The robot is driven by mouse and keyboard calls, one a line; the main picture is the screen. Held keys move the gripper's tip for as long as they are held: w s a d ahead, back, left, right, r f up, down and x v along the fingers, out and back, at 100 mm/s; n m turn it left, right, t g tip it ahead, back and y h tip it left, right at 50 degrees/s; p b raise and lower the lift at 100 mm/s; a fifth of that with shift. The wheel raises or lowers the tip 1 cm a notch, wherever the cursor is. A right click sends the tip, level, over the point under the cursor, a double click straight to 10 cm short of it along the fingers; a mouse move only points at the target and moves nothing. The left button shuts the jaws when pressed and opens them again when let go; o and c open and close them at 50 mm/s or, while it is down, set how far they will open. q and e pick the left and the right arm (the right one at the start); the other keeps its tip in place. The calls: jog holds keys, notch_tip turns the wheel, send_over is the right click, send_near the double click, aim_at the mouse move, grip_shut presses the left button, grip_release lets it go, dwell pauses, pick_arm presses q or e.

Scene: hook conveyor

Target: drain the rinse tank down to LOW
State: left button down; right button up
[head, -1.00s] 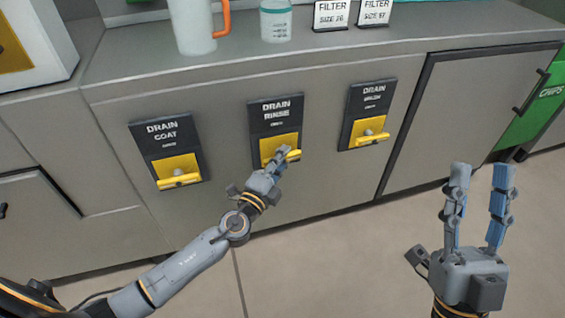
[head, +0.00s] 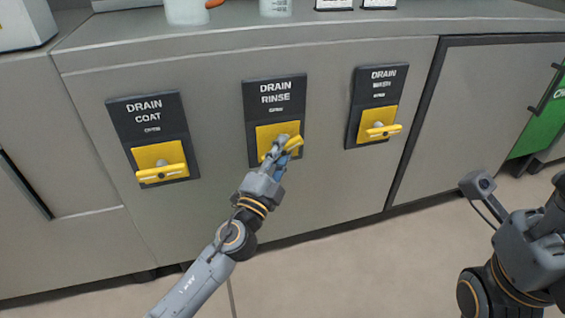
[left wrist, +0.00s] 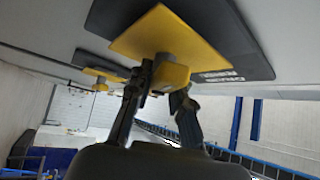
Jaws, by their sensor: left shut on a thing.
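The DRAIN RINSE panel (head: 275,97) is on the cabinet front, with a yellow plate and a yellow handle (head: 294,143). My left gripper (head: 282,150) is shut on this handle. The handle tilts up to the right more than the two neighbouring handles. The left wrist view shows the fingers (left wrist: 155,88) on either side of the yellow handle (left wrist: 172,74), under the yellow plate. My right gripper (head: 530,245) is at the lower right, away from the panels, with its fingertips out of sight. No level marked LOW can be read.
The DRAIN COAT panel (head: 150,120) is to the left and the DRAIN WASH panel (head: 380,85) to the right, each with a yellow handle. A pale jug (head: 187,10) and a clear container (head: 275,7) stand on the counter (head: 330,30), cut off by the top edge. The floor in front is clear.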

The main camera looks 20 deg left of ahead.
dwell(0.3)
pick_arm(q)
jog(key=c, duration=1.2)
grip_release()
jog(key=shift+s, duration=0.1)
jog(key=v, duration=1.2)
jog(key=shift+f, duration=0.15)
